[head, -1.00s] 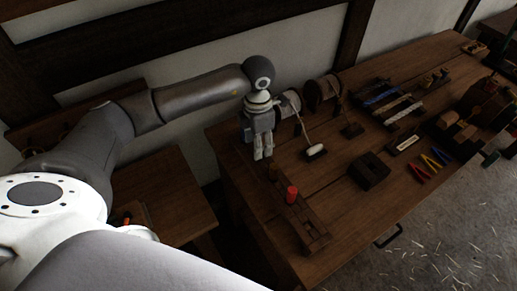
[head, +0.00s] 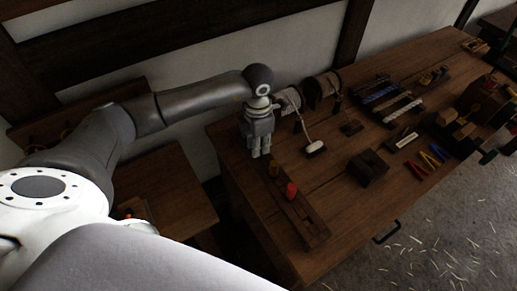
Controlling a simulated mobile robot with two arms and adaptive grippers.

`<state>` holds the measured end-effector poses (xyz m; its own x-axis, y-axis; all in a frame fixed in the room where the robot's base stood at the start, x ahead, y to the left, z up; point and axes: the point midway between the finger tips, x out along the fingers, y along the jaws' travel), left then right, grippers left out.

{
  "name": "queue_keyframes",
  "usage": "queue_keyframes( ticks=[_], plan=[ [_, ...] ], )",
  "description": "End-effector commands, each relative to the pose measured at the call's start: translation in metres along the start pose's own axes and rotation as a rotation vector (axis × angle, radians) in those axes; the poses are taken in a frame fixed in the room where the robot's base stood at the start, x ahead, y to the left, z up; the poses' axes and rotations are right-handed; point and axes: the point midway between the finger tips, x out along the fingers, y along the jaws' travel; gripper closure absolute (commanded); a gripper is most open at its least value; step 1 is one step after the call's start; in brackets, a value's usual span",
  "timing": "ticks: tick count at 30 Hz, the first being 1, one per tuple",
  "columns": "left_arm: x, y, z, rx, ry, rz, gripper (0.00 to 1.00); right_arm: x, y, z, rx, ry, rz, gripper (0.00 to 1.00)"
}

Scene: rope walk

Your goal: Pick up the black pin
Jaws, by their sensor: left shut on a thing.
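My left gripper (head: 260,151) hangs fingers-down over the near left part of the bench, at the far end of a long dark wooden rack (head: 312,231). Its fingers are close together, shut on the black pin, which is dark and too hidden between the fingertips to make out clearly. A brownish pin (head: 273,169) stands in the rack just below the fingertips in the picture. A red pin (head: 291,191) is further along the rack. My right gripper is out of view.
A white-ended tool with a cord (head: 315,147) and a dark square block (head: 368,168) lie right of the rack. Rope spools (head: 322,90) stand behind the gripper. Coloured tools (head: 432,159) lie further right. Bare bench top (head: 330,190) lies between rack and block.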

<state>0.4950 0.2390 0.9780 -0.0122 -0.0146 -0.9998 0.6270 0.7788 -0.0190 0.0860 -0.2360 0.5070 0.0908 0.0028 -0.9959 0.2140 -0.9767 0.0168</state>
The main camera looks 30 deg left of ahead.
Motion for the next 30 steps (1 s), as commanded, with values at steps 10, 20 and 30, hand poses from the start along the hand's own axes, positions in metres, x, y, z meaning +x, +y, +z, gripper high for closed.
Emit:
queue_keyframes(
  ticks=[10, 20, 30],
  plan=[
    [-0.027, 0.001, 0.002, 0.002, -0.007, 0.004, 1.0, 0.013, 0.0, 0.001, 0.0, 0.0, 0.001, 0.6],
    [-0.087, -0.001, 0.001, 0.0, -0.004, 0.002, 1.0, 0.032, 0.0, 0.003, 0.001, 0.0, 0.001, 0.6],
    [-0.103, -0.002, 0.0, 0.0, -0.001, 0.001, 1.0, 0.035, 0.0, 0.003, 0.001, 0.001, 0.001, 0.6]
  ],
)
